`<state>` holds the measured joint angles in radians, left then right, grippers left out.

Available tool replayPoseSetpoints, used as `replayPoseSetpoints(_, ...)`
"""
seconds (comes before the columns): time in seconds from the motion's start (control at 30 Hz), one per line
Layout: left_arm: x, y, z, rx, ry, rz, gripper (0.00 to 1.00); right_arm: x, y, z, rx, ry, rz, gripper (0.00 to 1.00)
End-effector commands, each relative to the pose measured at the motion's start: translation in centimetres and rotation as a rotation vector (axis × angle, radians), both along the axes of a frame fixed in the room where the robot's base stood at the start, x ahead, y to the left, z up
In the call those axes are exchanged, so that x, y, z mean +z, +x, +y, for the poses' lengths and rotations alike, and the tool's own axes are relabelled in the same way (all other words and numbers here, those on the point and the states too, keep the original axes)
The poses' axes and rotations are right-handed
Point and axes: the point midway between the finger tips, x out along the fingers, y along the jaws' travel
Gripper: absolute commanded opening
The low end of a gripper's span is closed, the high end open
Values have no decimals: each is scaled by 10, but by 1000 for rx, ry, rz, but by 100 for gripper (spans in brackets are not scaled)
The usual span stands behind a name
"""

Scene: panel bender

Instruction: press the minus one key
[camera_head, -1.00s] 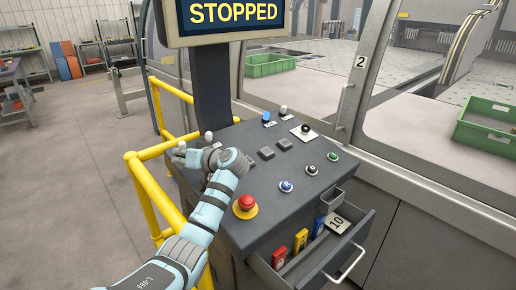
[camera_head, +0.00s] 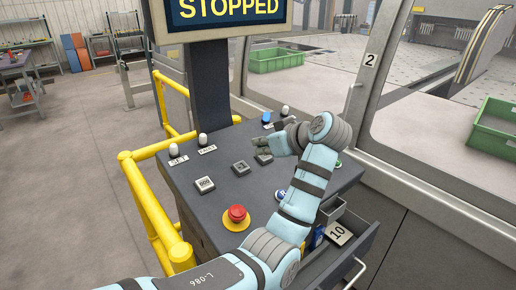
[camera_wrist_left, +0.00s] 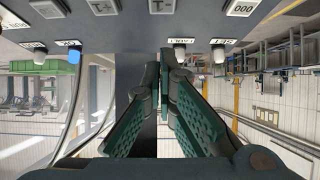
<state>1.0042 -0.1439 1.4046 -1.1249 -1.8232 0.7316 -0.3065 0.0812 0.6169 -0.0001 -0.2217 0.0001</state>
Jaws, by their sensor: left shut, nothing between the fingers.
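The middle key (camera_wrist_left: 102,6) and farther key (camera_wrist_left: 47,8) also show at the top of the left wrist view. My left gripper (camera_head: 256,143) is shut and empty, just beyond the farther key, apparently above the panel; its fingers (camera_wrist_left: 165,58) meet in the left wrist view. My right gripper is out of view.
A red emergency button (camera_head: 236,213) is on the console's near part. White lamps (camera_head: 203,139) and a blue button (camera_head: 266,117) are along its far edge. My left arm hides the right-hand controls. An open drawer (camera_head: 372,237) juts out below. A yellow rail (camera_head: 150,205) runs left.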

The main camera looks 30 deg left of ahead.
Motion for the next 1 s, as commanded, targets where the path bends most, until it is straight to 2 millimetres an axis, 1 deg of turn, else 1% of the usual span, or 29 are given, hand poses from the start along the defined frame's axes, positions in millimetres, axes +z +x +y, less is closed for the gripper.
replayPoseSetpoints(0.2, -23, 10, 39, 4, 3, 5, 0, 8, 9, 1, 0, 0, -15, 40)
replayPoseSetpoints(0.37, -42, 18, 67, 4, 2, 4, 0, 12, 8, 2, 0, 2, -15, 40)
replayPoseSetpoints(0.4, -51, 19, 67, 1, 1, 6, 0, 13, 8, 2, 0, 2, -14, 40)
replayPoseSetpoints(0.5, -66, 20, 70, 1, 1, 4, 0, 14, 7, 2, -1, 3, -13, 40)
replayPoseSetpoints(0.6, -75, 20, 71, 1, 1, 3, 0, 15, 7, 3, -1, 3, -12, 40)
replayPoseSetpoints(0.73, -80, 21, 72, 0, 0, 1, 0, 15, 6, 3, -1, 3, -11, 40)
replayPoseSetpoints(1.0, -81, 21, 72, 0, 0, 1, 0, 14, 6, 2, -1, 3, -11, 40)
